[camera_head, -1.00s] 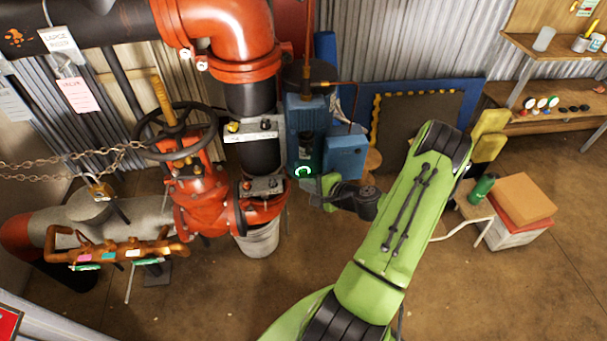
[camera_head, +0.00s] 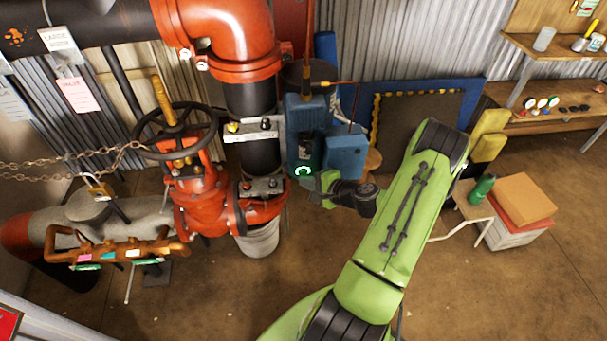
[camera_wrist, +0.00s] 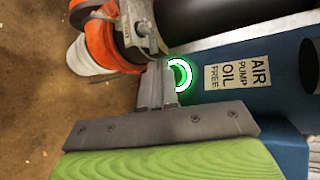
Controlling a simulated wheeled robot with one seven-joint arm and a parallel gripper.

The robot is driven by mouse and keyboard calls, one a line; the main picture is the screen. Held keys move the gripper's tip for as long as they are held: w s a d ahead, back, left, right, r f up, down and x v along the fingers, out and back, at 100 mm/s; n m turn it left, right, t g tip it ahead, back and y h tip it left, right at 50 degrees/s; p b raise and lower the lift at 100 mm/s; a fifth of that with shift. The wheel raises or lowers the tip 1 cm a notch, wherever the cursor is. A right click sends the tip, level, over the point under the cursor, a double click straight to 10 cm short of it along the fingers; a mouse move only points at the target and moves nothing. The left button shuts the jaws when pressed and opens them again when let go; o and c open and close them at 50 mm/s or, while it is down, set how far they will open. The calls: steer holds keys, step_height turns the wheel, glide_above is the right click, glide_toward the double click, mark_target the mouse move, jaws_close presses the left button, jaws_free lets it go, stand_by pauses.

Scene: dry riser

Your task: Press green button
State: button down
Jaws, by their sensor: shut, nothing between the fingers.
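The green button is a glowing green-white ring (camera_wrist: 181,75) on the side of the blue air pump (camera_wrist: 232,108) in the wrist view. In the head view the lit ring (camera_head: 303,171) shows low on the pump's front (camera_head: 307,130). My gripper (camera_wrist: 158,75) is shut and empty, its fingertips close beside the ring and covering its left part. I cannot tell whether they touch it. In the head view my gripper (camera_head: 312,182) is at the lower right of the ring.
A label reading "AIR PUMP OIL FREE" (camera_wrist: 238,73) is right of the ring. An orange-red pipe flange (camera_head: 262,205) and a white bucket (camera_head: 259,239) stand left of my gripper. A stool with a green bottle (camera_head: 482,189) is at right. Floor in front is open.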

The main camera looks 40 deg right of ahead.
steer(key=shift+w+d+r, duration=0.3)
steer(key=shift+w+r, duration=0.2)
stand_by(1.4)
steer(key=shift+s+a+f, duration=0.1)
steer(key=shift+s+f, duration=0.1)
steer(key=shift+s, duration=0.1)
steer(key=shift+s+a+f+b, duration=0.1)
steer(key=shift+s+a+b, duration=0.2)
steer(key=shift+s+a, duration=0.35)
steer(key=shift+s+a+f+b, duration=0.1)
steer(key=shift+s+a+b, duration=0.25)
steer(key=shift+s, duration=0.45)
steer(key=shift+s+a+f+b, duration=0.1)
steer(key=shift+s+a+b, duration=0.15)
steer(key=shift+s+a, duration=0.4)
steer(key=shift+s+d, duration=0.1)
steer(key=shift+d, duration=0.05)
